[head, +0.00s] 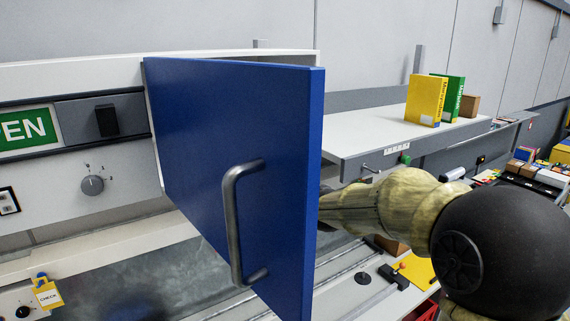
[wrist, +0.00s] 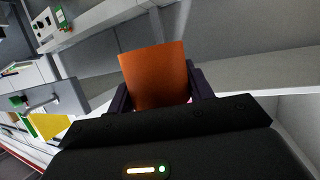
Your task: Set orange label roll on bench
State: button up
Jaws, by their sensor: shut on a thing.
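The orange label roll (wrist: 155,72) shows in the wrist view as a plain orange shape between the two dark fingers of my gripper (wrist: 160,92). My gripper is shut on it. In the head view my arm passes behind an open blue door (head: 235,170), which hides my gripper and the roll. A pale worktop (head: 375,133) is at the right of the door, and a lower grey surface (head: 115,285) is below it. I cannot tell which of these is the bench.
The blue door has a grey bar handle (head: 234,225) and stands out toward me. A yellow binder (head: 426,100) and a green binder (head: 453,97) stand on the pale worktop beside a brown box (head: 470,106). A yellow CHECK tag (head: 47,295) hangs at lower left.

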jog(key=s+d+f+m+h, duration=0.1)
jog(key=s+d+f, duration=0.1)
jog(key=f, duration=1.1)
jog(key=s+d+f+h+b, duration=0.1)
jog(key=s+d+f, duration=0.2)
jog(key=f, duration=1)
jog(key=s+d+f+m+h, duration=0.1)
jog(key=s+d+f, duration=0.2)
jog(key=f, duration=1)
jog(key=shift+s+d+f+m, duration=0.1)
jog(key=shift+d+f+m, duration=0.1)
jog(key=shift+d, duration=0.55)
jog(key=shift+s+d+f+m, duration=0.1)
jog(key=shift+d+f, duration=0.05)
jog(key=shift+d, duration=0.55)
jog(key=shift+h, duration=0.3)
jog(key=f+b, duration=0.5)
jog(key=f, duration=0.1)
jog(key=s+f+b, duration=0.1)
jog(key=f+b, duration=0.5)
jog(key=f, duration=0.1)
jog(key=d+f+b, duration=0.1)
jog(key=f+b, duration=0.4)
jog(key=f, duration=0.2)
jog(key=shift+s, duration=0.25)
jog(key=shift+w+d, duration=0.1)
jog(key=shift+d, duration=0.1)
